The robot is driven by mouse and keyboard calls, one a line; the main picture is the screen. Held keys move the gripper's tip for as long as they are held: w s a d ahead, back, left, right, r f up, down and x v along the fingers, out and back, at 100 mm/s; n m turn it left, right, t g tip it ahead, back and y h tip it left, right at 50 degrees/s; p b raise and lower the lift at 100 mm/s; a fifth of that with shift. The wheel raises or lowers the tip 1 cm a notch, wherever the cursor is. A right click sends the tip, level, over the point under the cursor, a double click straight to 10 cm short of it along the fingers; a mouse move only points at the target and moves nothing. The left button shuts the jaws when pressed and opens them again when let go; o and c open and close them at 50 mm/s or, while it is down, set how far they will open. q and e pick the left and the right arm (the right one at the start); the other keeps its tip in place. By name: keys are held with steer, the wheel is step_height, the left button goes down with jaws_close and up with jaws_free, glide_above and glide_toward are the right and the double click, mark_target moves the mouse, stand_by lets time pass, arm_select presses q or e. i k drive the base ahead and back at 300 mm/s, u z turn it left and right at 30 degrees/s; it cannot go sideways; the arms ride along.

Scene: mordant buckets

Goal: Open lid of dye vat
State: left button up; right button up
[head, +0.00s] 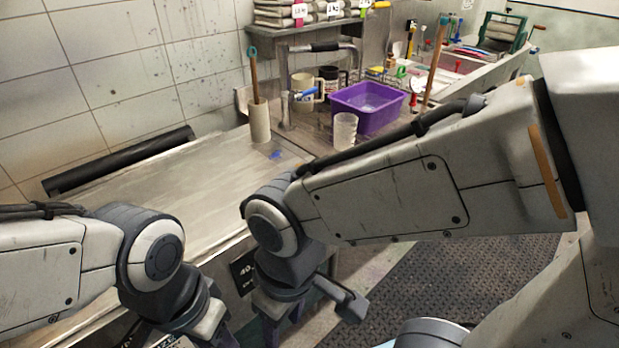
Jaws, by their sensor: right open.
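What appears to be the dye vat's lid (190,200) is a broad, flat grey metal surface at left and centre. It lies flat, and I see no gap under it. A dark label plate with "40" (243,272) is on the front face below its edge. My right gripper (283,328) is open and points down in front of that face, near the plate. It looks empty, and its tips are near the bottom edge of the picture. My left gripper (222,338) is at the bottom edge, mostly cut off. My arms hide much of the vat's front.
A black bar (120,160) runs along the wall behind the surface. A white cylinder with a wooden-handled tool (260,122), a clear beaker (345,130) and a purple basin (368,108) stand at the back. Dark textured floor (470,280) is clear at right.

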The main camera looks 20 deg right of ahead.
mark_target(206, 183)
steer(key=z, duration=2.4)
steer(key=i, duration=1.3)
steer(key=u, duration=3.25)
